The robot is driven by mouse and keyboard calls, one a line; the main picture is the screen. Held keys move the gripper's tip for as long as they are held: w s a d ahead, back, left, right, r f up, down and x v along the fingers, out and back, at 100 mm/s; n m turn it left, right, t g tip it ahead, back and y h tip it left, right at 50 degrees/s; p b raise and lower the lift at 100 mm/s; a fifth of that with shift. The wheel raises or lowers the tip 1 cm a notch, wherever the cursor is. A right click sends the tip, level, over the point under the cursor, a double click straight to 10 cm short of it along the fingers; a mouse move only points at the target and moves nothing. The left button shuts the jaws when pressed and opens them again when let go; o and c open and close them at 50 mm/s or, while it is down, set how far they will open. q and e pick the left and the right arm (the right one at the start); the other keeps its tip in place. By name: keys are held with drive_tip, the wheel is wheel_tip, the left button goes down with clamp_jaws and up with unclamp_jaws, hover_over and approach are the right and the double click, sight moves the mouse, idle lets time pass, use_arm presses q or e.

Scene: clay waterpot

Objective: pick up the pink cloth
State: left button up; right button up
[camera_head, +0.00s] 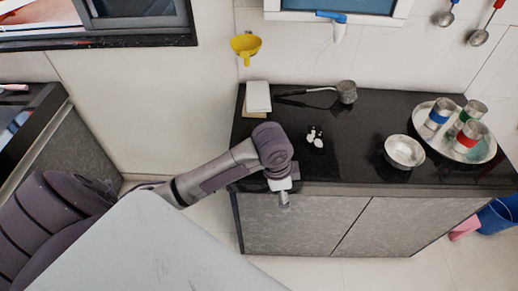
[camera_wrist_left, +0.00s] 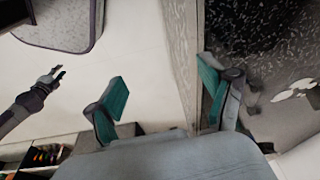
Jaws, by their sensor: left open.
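The pink cloth (camera_head: 465,227) shows at the lower right of the head view, low down beside the counter's right end. It lies against or over a blue bucket (camera_head: 499,217); I cannot tell which. My left gripper (camera_head: 284,202) is in front of the counter's left front edge, far to the left of the cloth. In the left wrist view its two teal fingers (camera_wrist_left: 163,90) are wide apart with nothing between them. The cloth is not visible in that view. A small gripper that looks like my right one (camera_wrist_left: 57,73) shows there at the left, fingers apart and empty.
Floor (camera_head: 350,272) in front is clear.

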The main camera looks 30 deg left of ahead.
use_arm(q)
drive_tip(key=shift+m+g+y, duration=0.5)
drive_tip(key=shift+m+y, duration=0.1)
drive_tip(key=shift+m, duration=0.1)
drive_tip(key=w+a+r, duration=0.2)
drive_tip(key=w+a, duration=0.1)
drive_tip(key=w+a+r, duration=0.3)
drive_tip(key=shift+w+a+r, duration=0.1)
drive_tip(key=shift+w+r, duration=0.05)
drive_tip(key=shift+w, duration=0.05)
drive_tip(key=w+a+r, duration=0.4)
drive_tip(key=a+r, duration=0.4)
drive_tip(key=shift+g, duration=0.4)
wheel_tip(320, 180, down, 8)
drive_tip(key=shift+s+f+p, duration=0.2)
drive_tip(key=shift+f+p, duration=0.35)
drive_tip(key=shift+f, duration=2.15)
drive_tip(key=c, duration=0.9)
